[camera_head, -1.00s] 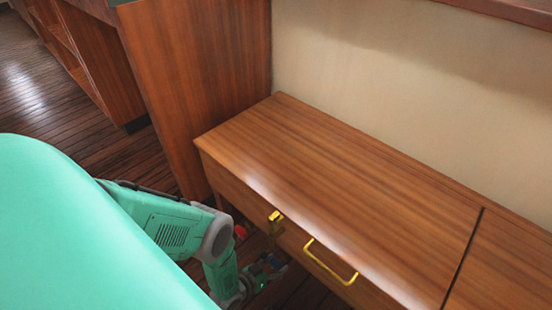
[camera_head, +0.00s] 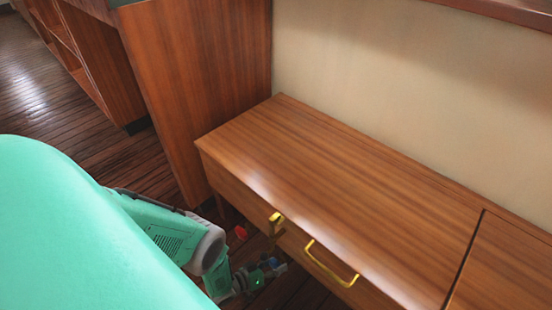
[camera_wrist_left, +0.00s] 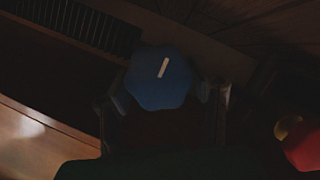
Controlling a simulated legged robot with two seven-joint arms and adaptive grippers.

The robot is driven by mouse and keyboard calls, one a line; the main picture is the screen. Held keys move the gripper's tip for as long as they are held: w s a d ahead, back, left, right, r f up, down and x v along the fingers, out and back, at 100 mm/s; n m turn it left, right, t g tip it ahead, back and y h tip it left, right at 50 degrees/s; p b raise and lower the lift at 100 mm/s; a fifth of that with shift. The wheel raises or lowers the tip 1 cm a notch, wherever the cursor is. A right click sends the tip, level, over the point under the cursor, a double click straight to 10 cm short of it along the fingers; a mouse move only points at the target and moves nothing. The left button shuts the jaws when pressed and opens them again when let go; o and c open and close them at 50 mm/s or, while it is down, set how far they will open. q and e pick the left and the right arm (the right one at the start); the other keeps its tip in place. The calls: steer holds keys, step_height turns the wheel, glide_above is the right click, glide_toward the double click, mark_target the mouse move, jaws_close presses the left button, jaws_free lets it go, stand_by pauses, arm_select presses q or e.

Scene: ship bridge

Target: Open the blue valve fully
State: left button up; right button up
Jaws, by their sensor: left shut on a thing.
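The blue valve (camera_wrist_left: 158,78) is a rounded knob with a white line mark on its face. The line leans slightly right of vertical in the left wrist view. My left gripper (camera_wrist_left: 160,95) has a finger on either side of the knob and is shut on it. In the head view, the left gripper (camera_head: 264,272) is low beside the wooden cabinet, with a small blue part of the valve (camera_head: 274,262) showing at it. The view is dark, so finger contact is hard to make out. My right gripper is not in view.
A red valve (camera_head: 241,232) is near the gripper and shows at the right of the left wrist view (camera_wrist_left: 303,146). The wooden cabinet (camera_head: 300,150) has a yellow handle (camera_head: 330,268) and a yellow latch-like part (camera_head: 275,222). Open floor (camera_head: 60,110) lies at left.

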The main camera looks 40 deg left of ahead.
arm_select(q)
steer(key=shift+s+a, duration=0.1)
steer(key=shift+a, duration=0.05)
steer(key=o, duration=1.2)
steer(key=shift+c, duration=0.2)
steer(key=v, duration=1.2)
